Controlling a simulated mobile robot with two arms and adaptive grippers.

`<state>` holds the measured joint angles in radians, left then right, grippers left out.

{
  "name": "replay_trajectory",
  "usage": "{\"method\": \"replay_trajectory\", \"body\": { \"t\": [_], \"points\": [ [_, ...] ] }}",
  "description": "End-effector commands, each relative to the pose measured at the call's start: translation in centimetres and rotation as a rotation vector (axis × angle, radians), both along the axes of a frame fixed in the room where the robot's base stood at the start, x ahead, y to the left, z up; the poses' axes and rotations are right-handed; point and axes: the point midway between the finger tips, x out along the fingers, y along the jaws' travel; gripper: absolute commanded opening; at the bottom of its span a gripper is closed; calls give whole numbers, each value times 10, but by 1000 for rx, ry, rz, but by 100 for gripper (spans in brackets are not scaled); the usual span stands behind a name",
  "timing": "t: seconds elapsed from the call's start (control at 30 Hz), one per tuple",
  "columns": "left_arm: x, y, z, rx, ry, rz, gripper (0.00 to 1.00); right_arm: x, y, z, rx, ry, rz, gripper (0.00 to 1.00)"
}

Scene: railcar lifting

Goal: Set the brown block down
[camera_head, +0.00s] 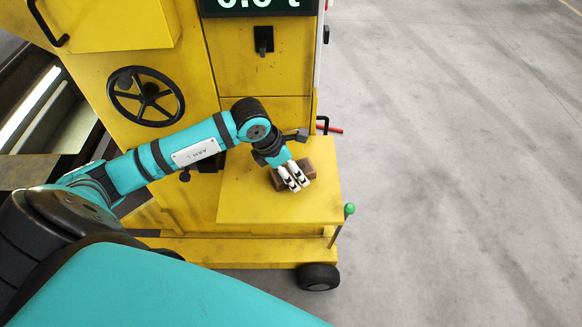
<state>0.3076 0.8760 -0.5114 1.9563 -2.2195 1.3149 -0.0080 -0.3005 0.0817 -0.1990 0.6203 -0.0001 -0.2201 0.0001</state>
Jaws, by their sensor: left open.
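The brown block (309,169) is at the yellow shelf (245,204) on the front of the yellow machine. It appears to rest on the shelf top, partly hidden behind my left gripper. My left gripper (294,186) has its white fingers over the block, and it is open. From this angle I cannot tell whether the fingers touch the block. My right gripper is not in view.
The yellow machine (250,70) has a black handwheel (146,97), a display (258,5) and a black wheel (318,277). A lever with a green knob (349,210) stands at the shelf's right front corner. Open grey floor (460,170) lies to the right.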

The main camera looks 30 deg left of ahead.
Motion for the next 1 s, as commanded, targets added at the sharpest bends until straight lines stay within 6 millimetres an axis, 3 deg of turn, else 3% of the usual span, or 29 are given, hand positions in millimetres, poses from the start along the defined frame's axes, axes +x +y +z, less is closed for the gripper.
{"method": "replay_trajectory", "body": {
  "t": [0.27,0.7,1.0],
  "points": [
    [-4,5,15,3,-3,1,74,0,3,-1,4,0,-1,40],
    [-31,24,95,3,-3,1,74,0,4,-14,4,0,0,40],
    [-38,28,113,1,-1,0,74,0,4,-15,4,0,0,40]
  ]
}}
